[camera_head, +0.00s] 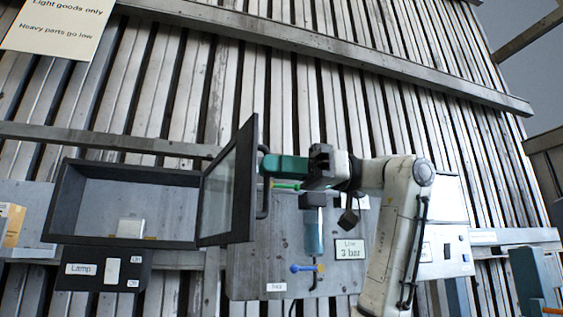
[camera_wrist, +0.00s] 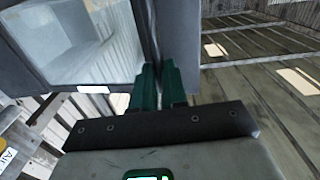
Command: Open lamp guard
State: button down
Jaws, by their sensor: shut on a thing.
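The lamp guard (camera_head: 230,185) is a dark-framed glass door, hinged at the right side of a dark open-fronted box (camera_head: 62,205). It stands swung out well away from the box front. Its dark bar handle (camera_head: 264,205) is on the door's outer side. My gripper (camera_head: 266,167) has green fingers and is shut on the handle near its upper part. In the wrist view the fingers (camera_wrist: 160,78) close around the handle beside the door's glass (camera_wrist: 75,40). The exact contact is partly hidden by the fingers.
A pale block (camera_head: 131,228) sits inside the box. Below is a dark panel (camera_head: 100,268) labelled "Lamp" with a light switch plate. Right of the door, a grey board (camera_head: 245,275) carries a blue cylinder (camera_head: 314,232) and a blue-handled valve (camera_head: 302,268), close under my arm.

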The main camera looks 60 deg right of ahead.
jog(key=shift+w+d, duration=0.45)
jog(key=c, duration=1.5)
grip_release()
jog(key=shift+c, duration=0.2)
jog(key=shift+o, duration=0.7)
jog(key=shift+w+d+f, duration=0.15)
jog(key=shift+w, duration=0.1)
jog(key=shift+o, duration=1.1)
jog(key=shift+s, duration=0.1)
jog(key=b+v, duration=0.2)
jog(key=v, duration=0.8)
jog(key=shift+s, duration=0.35)
jog(key=shift+d, duration=0.15)
